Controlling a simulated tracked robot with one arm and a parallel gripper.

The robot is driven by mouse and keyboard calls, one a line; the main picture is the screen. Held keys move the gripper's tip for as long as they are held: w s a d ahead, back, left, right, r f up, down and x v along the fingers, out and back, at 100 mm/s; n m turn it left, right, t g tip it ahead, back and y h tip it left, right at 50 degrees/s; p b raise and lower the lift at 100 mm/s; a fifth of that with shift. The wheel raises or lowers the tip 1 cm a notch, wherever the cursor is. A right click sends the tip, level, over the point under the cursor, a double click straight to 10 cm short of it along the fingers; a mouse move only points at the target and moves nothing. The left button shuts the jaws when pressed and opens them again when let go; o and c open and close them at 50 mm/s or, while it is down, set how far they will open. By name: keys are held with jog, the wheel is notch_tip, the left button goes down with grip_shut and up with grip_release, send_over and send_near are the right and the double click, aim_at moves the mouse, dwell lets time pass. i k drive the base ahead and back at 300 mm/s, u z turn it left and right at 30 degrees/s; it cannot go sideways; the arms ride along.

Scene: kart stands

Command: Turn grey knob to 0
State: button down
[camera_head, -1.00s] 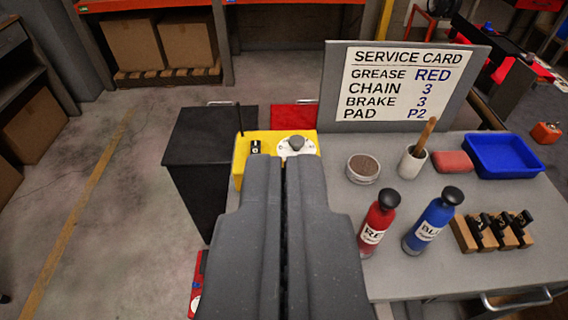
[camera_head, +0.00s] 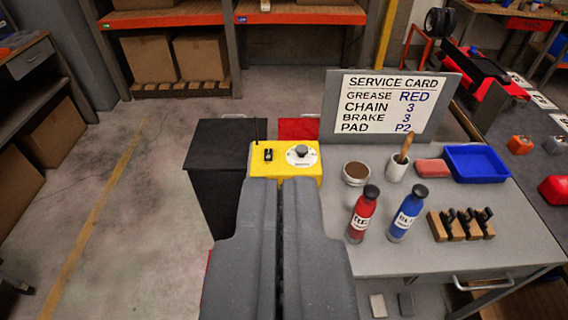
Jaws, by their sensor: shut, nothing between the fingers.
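The grey knob (camera_head: 302,151) sits on a white round dial (camera_head: 301,160) on top of a yellow box (camera_head: 262,168). The dial's marks are too small to read. A small black switch (camera_head: 268,155) is on the same box, left of the dial. My gripper (camera_head: 281,182) is shut and empty. Its tips are just in front of the yellow box in the picture, below the knob and apart from it. It hides part of the box's front.
A grey table (camera_head: 465,262) on the right holds a red bottle (camera_head: 362,216), a blue bottle (camera_head: 406,215), a wooden block with black pieces (camera_head: 460,227), a blue tray (camera_head: 485,165) and a service card board (camera_head: 392,103). A black cabinet (camera_head: 213,175) stands left. Floor at left is clear.

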aim_at(302, 150)
jog(key=z, duration=0.3)
jog(key=i, duration=1.3)
jog(key=u, duration=0.3)
